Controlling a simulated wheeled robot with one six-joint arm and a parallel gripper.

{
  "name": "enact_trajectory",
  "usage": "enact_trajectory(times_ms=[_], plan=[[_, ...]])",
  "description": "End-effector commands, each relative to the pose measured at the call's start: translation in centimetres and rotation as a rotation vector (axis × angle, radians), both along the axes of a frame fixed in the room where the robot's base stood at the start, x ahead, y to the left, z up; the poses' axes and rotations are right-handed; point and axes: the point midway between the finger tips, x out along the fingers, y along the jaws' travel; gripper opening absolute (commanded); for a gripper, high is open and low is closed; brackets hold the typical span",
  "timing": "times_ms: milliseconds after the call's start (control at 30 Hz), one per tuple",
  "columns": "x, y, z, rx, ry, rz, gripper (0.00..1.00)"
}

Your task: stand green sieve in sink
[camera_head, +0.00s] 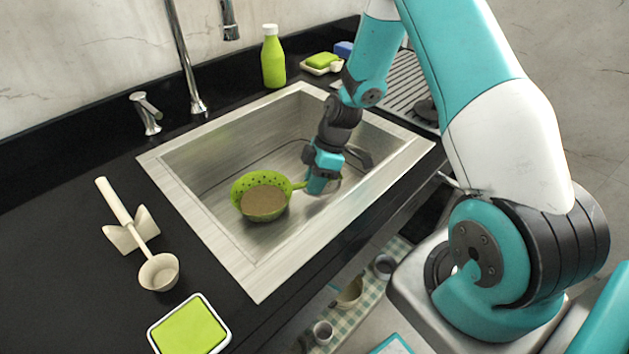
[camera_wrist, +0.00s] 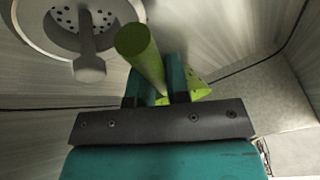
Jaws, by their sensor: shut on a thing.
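The green sieve (camera_head: 249,184) is inside the sink (camera_head: 211,228), left of my gripper. Its perforated bowl is tilted, with a brownish inside, and its handle points right. My gripper (camera_head: 316,184) reaches down into the sink and is shut on that handle. In the wrist view, the handle (camera_wrist: 138,48) passes between the fingers of my gripper (camera_wrist: 157,88). Only a bit of the sieve's green bowl (camera_wrist: 200,84) shows there, behind the fingers. I cannot tell whether the bowl touches the sink floor.
The drain (camera_wrist: 98,17) shows in the wrist view. A faucet (camera_head: 184,60) and a green bottle (camera_head: 273,61) stand behind the sink. A cream ladle (camera_head: 158,271) on a rest and a green-topped box (camera_head: 190,330) are at left. A ridged drainboard (camera_head: 397,82) lies at right.

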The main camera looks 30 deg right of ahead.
Motion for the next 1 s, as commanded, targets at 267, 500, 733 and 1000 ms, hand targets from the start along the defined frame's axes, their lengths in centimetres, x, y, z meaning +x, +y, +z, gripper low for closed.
enact_trajectory(times_ms=[267,500,733,1000], plan=[[0.0,0.0,-0.2,0.000,0.000,0.000,0.00],[0.0,0.0,-0.7,0.000,0.000,0.000,0.00],[0.0,0.0,-0.9,0.000,0.000,0.000,0.32],[0.0,0.0,-0.9,0.000,0.000,0.000,0.46]])
